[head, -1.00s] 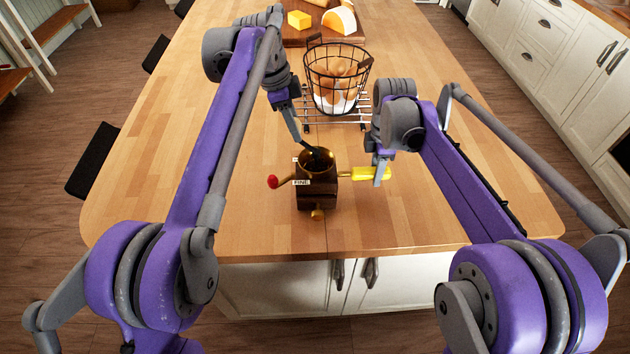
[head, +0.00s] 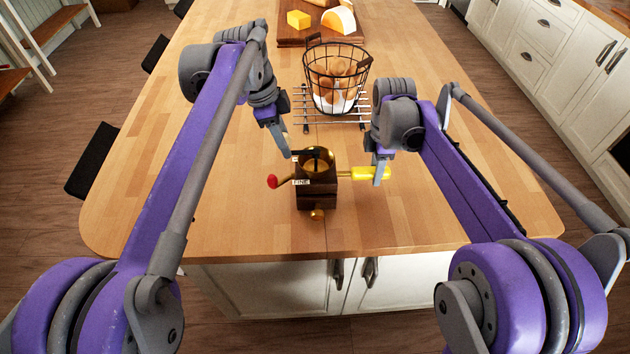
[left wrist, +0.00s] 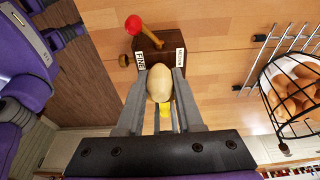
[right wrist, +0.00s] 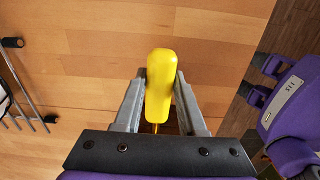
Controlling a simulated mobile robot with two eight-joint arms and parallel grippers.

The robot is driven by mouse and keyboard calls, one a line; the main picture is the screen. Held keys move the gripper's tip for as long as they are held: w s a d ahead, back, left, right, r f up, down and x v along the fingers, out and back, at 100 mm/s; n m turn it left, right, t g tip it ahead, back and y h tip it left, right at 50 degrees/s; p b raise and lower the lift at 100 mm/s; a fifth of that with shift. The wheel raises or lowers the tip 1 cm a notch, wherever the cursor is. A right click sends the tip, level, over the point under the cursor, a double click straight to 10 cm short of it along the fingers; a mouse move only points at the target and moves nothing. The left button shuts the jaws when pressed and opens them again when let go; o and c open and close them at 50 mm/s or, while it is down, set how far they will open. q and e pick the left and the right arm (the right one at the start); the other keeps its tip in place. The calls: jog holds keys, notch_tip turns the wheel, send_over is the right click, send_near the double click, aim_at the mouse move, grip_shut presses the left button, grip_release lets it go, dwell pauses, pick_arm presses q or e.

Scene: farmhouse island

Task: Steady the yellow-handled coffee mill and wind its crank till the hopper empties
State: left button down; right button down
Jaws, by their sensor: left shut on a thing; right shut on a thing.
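The coffee mill (head: 317,193) stands upright near the island's front edge, a dark wooden box with a brass hopper (head: 320,160) on top. Its yellow handle (head: 366,173) sticks out to the right. My right gripper (head: 380,180) is shut on this handle, which lies between its fingers in the right wrist view (right wrist: 159,85). My left gripper (head: 289,154) is shut at the hopper's left rim on the pale crank knob (left wrist: 159,82), seen between its fingers in the left wrist view. The dark crank arm lies across the hopper. How full the hopper is I cannot tell.
A red-tipped lever (head: 272,182) juts from the mill's left side, and a brass knob (head: 316,214) from its front. A wire basket of eggs (head: 337,80) stands on a metal rack behind. A cheese board (head: 318,38) lies farther back. The island top is clear on both sides.

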pick_arm(q)
jog(key=c, duration=0.7)
grip_release()
jog(key=shift+d+r+v, duration=0.1)
jog(key=shift+d+v, duration=0.15)
jog(key=shift+v, duration=0.9)
jog(key=shift+d+r+v, duration=0.1)
jog(key=shift+d+v, duration=0.2)
jog(key=shift+v, duration=0.8)
jog(key=shift+d+v, duration=0.25)
jog(key=shift+v, duration=0.9)
pick_arm(e)
jog(key=shift+c, duration=2)
grip_release()
